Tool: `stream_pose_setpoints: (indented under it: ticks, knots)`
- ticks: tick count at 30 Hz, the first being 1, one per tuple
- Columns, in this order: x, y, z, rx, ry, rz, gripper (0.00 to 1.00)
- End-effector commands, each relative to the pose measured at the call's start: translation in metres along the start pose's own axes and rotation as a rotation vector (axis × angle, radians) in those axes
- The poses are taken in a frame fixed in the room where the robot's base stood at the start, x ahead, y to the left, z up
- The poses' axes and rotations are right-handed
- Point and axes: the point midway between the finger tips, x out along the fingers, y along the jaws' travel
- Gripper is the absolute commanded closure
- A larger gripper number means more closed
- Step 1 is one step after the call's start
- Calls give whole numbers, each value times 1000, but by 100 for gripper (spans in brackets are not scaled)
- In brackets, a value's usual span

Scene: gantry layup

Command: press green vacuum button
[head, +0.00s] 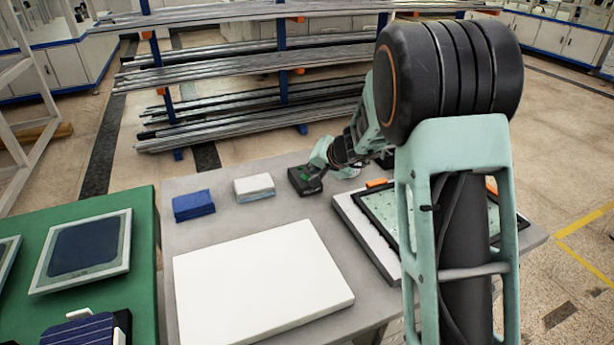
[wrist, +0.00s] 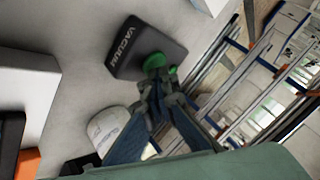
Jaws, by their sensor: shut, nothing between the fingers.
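The vacuum box (head: 304,187) is a small black box on the grey table, left of my arm's end in the head view. The round green button (wrist: 154,61) sits on the box's near right part. My gripper (wrist: 156,84) is shut and empty, with its fingertips right at the button's near edge. I cannot tell whether they touch or press it. A second small green spot (wrist: 172,70) shows beside the button. In the head view, my gripper (head: 318,165) is partly hidden by its own wrist.
Blue cloths (head: 194,206) and a pale stack (head: 254,188) lie left of the box. A large white slab (head: 262,283) and a framed panel (head: 378,208) lie nearer. A white rounded object (wrist: 106,130) stands close by the gripper. A bar rack (head: 250,70) stands behind.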

Motion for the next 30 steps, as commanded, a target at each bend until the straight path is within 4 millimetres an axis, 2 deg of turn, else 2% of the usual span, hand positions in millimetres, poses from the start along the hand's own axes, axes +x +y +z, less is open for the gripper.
stream_pose_setpoints:
  ticks: [1, 24, 30]
  knots:
    - [4, 3, 5, 0, -6, 3, 100]
    - [0, 1, 4, 0, -11, 5, 100]
    - [-13, -8, -6, -1, -8, 4, 100]
